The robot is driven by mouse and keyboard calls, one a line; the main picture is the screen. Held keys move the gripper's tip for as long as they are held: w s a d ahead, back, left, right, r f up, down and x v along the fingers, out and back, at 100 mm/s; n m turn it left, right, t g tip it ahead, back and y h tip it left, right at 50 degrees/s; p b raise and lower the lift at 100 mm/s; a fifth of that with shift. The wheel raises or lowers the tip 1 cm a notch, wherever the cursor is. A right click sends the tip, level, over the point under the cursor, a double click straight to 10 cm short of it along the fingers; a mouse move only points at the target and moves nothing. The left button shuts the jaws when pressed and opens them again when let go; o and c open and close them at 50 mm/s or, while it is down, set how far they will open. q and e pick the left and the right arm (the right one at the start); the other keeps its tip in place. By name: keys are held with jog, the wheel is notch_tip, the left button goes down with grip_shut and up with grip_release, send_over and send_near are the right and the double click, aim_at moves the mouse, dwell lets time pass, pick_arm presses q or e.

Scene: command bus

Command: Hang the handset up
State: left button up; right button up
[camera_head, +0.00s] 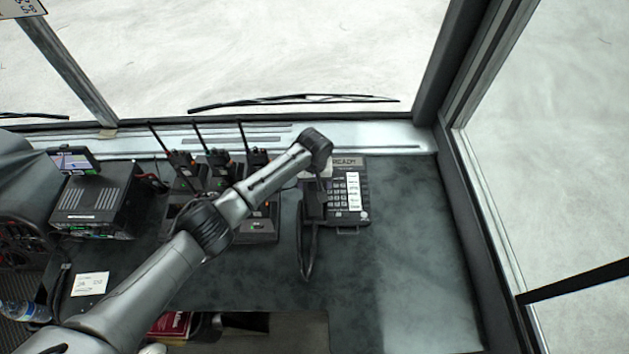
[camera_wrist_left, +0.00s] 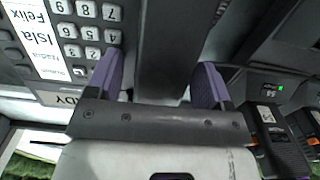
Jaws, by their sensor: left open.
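The desk phone (camera_head: 349,192) stands on the dark dashboard, with its keypad and white label strip facing up. The dark handset (camera_head: 314,206) lies along the phone's left side, partly covered by my left arm; whether it is fully seated in the cradle cannot be told. Its cord (camera_head: 307,262) loops down toward the front. My left gripper reaches down over the handset. In the left wrist view the gripper (camera_wrist_left: 160,82) is open, with one purple-tipped finger on each side of the handset (camera_wrist_left: 166,40). The keypad (camera_wrist_left: 90,30) is beside one finger. My right gripper is not in view.
Several handheld radios (camera_head: 220,170) stand in chargers left of the phone, under and beside my left arm; they also show in the wrist view (camera_wrist_left: 275,140). A black radio box (camera_head: 97,205) sits farther left. The dashboard right of the phone (camera_head: 420,235) is clear.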

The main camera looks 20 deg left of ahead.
pick_arm(q)
notch_tip(320, 180, up, 11)
jog(key=p, duration=1)
jog(key=shift+p, duration=0.35)
jog(key=shift+r, duration=1.4)
